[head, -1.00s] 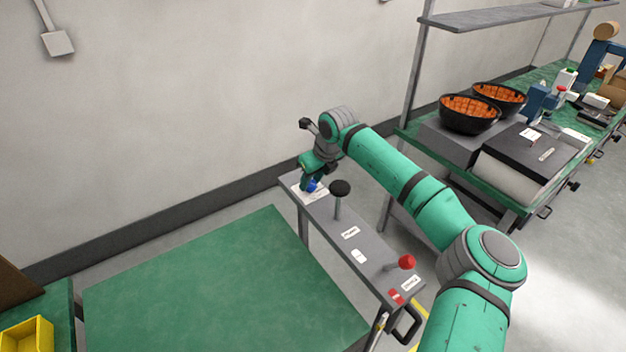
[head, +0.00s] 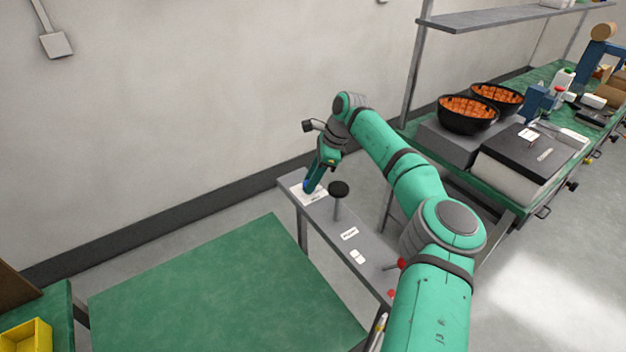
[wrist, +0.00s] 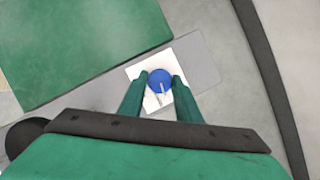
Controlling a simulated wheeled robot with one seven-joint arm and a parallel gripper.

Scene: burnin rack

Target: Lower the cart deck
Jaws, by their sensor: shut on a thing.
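The cart deck (head: 220,290) is a flat green surface at the lower left of the head view, and it also shows at the upper left of the wrist view (wrist: 90,45). A narrow grey control panel (head: 322,218) runs along its right side. A round blue knob (wrist: 160,80) with a pale pointer line sits on a white label plate (wrist: 146,70) at the panel's far end. My gripper (wrist: 160,86) is over the knob, its two green fingers shut on the knob's sides. In the head view the fingers mostly hide the knob.
A black-topped knob on a post (head: 339,188) stands on the panel close to my gripper. A red knob (head: 400,264) is partly behind my arm. A bench with black bowls (head: 467,114) is at the right. The wall (head: 200,90) is behind.

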